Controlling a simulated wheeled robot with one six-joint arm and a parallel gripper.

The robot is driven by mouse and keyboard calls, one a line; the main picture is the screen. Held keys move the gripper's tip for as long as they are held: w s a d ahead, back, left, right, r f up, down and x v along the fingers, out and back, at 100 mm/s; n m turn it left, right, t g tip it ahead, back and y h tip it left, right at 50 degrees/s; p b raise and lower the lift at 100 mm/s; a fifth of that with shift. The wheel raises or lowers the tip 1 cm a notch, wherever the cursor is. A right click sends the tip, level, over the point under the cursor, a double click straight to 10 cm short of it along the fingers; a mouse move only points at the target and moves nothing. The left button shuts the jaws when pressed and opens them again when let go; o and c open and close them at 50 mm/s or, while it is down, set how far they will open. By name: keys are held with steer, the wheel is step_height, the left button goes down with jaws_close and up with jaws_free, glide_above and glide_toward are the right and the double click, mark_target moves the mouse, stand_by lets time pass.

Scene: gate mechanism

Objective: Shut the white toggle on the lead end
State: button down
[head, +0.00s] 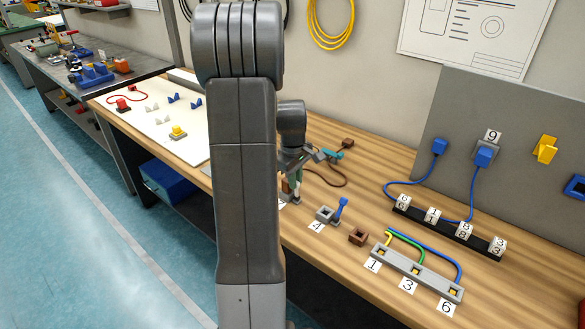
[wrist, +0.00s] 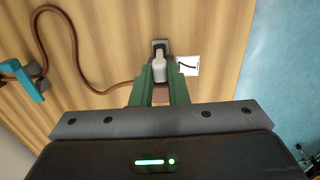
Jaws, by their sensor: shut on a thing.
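The white toggle (wrist: 159,68) stands between my gripper's green fingers in the wrist view. Its tip reaches toward a dark grey square socket piece (wrist: 160,46) on the bench. My gripper (wrist: 159,79) is shut on the toggle. A brown part, seemingly the lead end, shows between and beside the fingers, mostly hidden. The brown lead (wrist: 75,80) curves from the left into the fingers. In the head view my gripper (head: 293,186) is low over the bench, partly behind my arm; the toggle cannot be made out there.
A numbered card (wrist: 187,66) lies right of the fingers. A teal clip (wrist: 22,79) sits on the lead's other part. In the head view a grey socket with a blue lever (head: 340,208), a brown block (head: 358,237) and a grey strip (head: 415,273) stand to the right.

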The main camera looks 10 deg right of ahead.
steer(key=shift+w+d+f+g+y+p, duration=0.2)
steer(key=shift+w+d+g+y+p, duration=0.4)
steer(key=shift+y+p, duration=0.45)
steer(key=shift+w+d+f+g+y+p, duration=0.2)
steer(key=shift+w+d+g+y+p, duration=0.25)
steer(key=shift+d+g+y+p, duration=0.55)
steer(key=shift+w+d+f+g+y+p, duration=0.3)
steer(key=shift+w+g+y+p, duration=0.35)
steer(key=shift+p, duration=0.7)
steer(key=shift+s+r, duration=0.1)
steer(key=shift+s, duration=0.05)
steer(key=c, duration=1.4)
jaws_free()
steer(key=b+v, duration=0.2)
steer(key=v, duration=1.1)
steer(key=shift+d+r, duration=0.2)
steer(key=shift+d, duration=0.25)
